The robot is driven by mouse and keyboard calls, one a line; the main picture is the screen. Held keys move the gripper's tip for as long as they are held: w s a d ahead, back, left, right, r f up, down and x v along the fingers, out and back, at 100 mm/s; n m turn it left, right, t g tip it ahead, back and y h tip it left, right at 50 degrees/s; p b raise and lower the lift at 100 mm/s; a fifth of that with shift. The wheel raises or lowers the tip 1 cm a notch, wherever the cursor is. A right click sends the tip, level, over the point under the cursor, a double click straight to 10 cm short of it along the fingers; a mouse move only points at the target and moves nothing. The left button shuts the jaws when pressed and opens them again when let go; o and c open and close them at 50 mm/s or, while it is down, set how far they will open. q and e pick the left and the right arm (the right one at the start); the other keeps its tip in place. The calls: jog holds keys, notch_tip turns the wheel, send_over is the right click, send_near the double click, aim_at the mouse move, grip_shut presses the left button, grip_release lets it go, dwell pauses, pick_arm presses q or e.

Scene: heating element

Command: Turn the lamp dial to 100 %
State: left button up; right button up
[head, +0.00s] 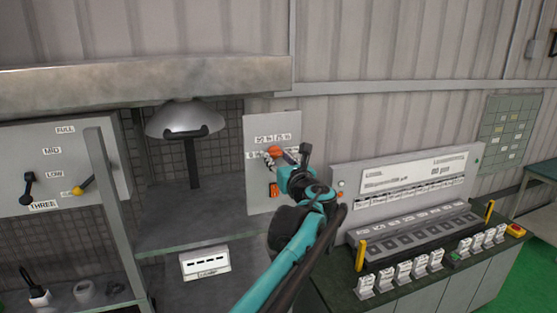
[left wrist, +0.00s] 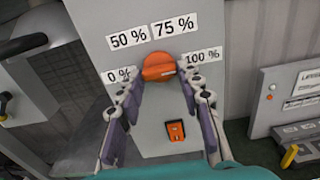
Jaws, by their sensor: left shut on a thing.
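The orange lamp dial (left wrist: 158,66) is on a grey panel (left wrist: 100,15) with labels 0 %, 50 %, 75 % and 100 % around it. A small pale mark shows on the dial's right side, towards the 100 % label (left wrist: 203,55); its exact setting is hard to read. My left gripper (left wrist: 160,84) has its fingers on either side of the dial and is shut on it. In the head view the dial (head: 274,151) shows just left of my left gripper (head: 284,158). The domed lamp (head: 188,120) hangs left of the panel. My right gripper is not in view.
An orange switch (left wrist: 175,130) sits below the dial. Right of the panel stands a console (head: 410,235) with several labelled blocks and yellow handles. A shelf (head: 195,215) lies under the lamp. Another panel (head: 55,160) with levers is at the far left.

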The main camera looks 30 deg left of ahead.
pick_arm(q)
jog(key=shift+f, duration=0.15)
jog(key=o, duration=1.2)
jog(key=shift+c, duration=0.2)
jog(key=v, duration=1.2)
